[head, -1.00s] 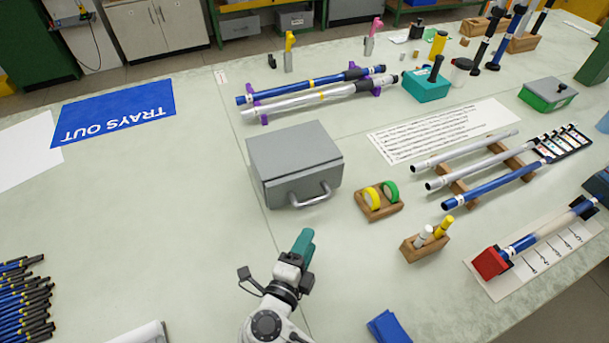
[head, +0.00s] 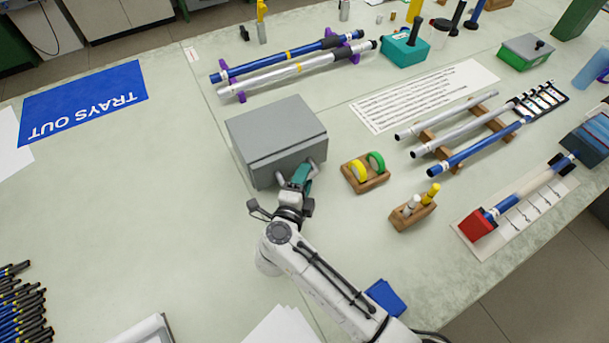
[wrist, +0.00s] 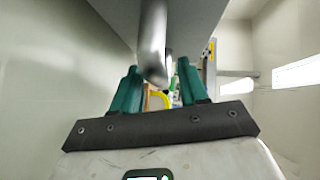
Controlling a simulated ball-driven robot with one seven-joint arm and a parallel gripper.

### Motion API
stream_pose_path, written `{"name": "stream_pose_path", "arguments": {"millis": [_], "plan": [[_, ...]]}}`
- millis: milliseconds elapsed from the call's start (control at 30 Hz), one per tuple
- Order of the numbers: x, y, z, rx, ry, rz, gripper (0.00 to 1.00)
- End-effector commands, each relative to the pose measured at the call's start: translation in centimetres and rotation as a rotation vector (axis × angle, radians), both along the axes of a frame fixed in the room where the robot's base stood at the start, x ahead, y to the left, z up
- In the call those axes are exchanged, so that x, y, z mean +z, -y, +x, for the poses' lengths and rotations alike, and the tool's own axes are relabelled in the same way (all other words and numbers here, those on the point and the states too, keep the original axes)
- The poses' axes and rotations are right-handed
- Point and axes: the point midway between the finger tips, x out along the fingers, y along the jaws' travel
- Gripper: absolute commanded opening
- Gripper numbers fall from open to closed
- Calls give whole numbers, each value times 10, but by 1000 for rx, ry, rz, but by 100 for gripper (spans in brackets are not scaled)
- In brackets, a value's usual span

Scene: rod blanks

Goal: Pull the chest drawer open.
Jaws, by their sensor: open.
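The chest (head: 272,134) is a grey box on the bench, left of the middle in the head view. Its drawer front, with a metal bar handle (head: 316,168), faces my arm. The drawer looks shut. My gripper (head: 299,176) is at the drawer front, its teal fingers over the handle and hiding part of it.
A wooden holder (head: 378,182) with a yellow and a green ring stands right of the chest. A small wooden block (head: 404,219) with two upright pieces is closer to me. Rods on purple stands (head: 240,96) lie behind the chest. Bare bench lies to its left.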

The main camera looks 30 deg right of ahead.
Motion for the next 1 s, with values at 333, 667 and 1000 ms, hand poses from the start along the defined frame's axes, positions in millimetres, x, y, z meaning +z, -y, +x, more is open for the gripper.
{"name": "stream_pose_path", "arguments": {"millis": [333, 667, 1000], "plan": [[-1, 4, 4, 0, 1, 1, 44], [-1, 4, 4, 0, 1, 1, 15], [-1, 4, 4, 0, -1, 1, 0]]}}
